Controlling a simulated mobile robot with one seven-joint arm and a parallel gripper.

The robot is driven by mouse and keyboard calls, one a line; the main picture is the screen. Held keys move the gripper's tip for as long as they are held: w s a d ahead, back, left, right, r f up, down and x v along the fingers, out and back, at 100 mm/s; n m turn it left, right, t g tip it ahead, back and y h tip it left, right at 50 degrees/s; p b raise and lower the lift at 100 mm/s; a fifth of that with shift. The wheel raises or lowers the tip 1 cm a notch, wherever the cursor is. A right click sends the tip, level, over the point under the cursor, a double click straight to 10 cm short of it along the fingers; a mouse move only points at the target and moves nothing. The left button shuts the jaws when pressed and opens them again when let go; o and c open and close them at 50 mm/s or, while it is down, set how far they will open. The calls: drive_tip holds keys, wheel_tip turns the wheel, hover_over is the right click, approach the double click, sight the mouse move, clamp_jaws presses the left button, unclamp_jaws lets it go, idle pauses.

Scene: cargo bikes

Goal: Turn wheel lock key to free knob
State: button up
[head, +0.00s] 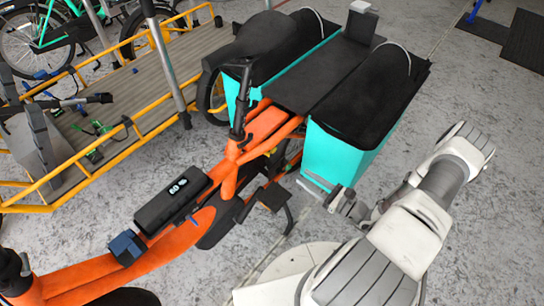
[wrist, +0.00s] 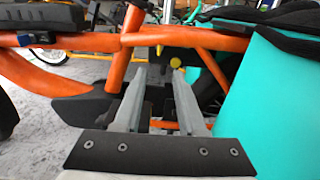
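The orange cargo bike (head: 262,128) stands with turquoise bags (head: 335,152) over its rear, and its orange frame (wrist: 75,50) crosses the wrist view. My gripper (head: 322,191) is beside the lower front corner of the nearer bag, at the bike's side. In the wrist view my gripper (wrist: 159,68) is open, its two fingers apart and nothing between them. They point towards the gap under the frame, left of the turquoise bag (wrist: 272,100).
A crank and pedal (head: 272,196) stick out left of my gripper. A yellow-railed wooden platform (head: 140,90) stands beyond the bike, with a grey post rising from it.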

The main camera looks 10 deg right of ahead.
sight(264, 151)
drive_tip(key=b+x, duration=0.3)
drive_tip(key=x, duration=1.2)
clamp_jaws()
